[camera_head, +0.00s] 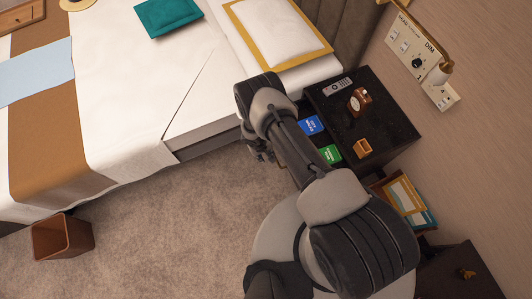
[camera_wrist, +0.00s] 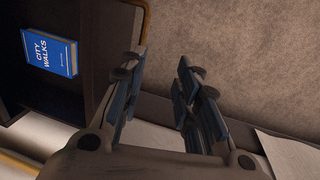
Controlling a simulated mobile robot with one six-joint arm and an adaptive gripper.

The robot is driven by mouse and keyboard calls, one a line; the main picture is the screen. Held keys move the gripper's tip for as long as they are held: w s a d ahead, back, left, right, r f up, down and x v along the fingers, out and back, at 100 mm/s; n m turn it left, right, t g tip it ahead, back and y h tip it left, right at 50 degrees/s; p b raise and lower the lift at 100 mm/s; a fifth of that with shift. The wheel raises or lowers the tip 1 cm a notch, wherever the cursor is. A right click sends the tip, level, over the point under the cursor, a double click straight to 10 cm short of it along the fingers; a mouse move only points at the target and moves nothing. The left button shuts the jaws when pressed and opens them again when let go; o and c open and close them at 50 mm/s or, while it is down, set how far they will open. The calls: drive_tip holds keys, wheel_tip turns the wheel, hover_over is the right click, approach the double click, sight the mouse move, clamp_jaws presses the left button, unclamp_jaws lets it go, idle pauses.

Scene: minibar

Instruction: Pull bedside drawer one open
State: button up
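The dark bedside table (camera_head: 385,125) stands right of the bed. Its drawer is pulled out, with a blue book (camera_head: 310,125) and a green book (camera_head: 330,154) visible inside. My arm hides much of the drawer in the head view. In the wrist view the drawer interior (camera_wrist: 85,85) is at left, with the blue "City Walks" book (camera_wrist: 50,52) in it. A thin brass-coloured strip (camera_wrist: 148,22) runs along the drawer's front side. My gripper (camera_wrist: 160,75) is open and empty, its fingers apart beside the drawer front, with carpet between them. I cannot tell whether a finger touches the drawer.
The bed (camera_head: 190,75) is at left, its side close to my gripper. A remote (camera_head: 339,87), a brown bottle (camera_head: 360,101) and a small orange-brown holder (camera_head: 362,148) sit on the table top. A bin (camera_head: 62,238) stands on open carpet (camera_head: 170,220).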

wheel_tip(320, 180, up, 10)
drive_tip(key=a+p, duration=0.1)
drive_tip(key=p, duration=0.7)
drive_tip(key=shift+s+a+p, duration=0.3)
drive_tip(key=shift+s+a, duration=0.05)
drive_tip(key=shift+a, duration=0.05)
wheel_tip(320, 180, up, 12)
drive_tip(key=a, duration=0.2)
drive_tip(key=shift+s+f, duration=0.2)
drive_tip(key=shift+s, duration=0.2)
drive_tip(key=shift+a, duration=0.1)
idle(0.5)
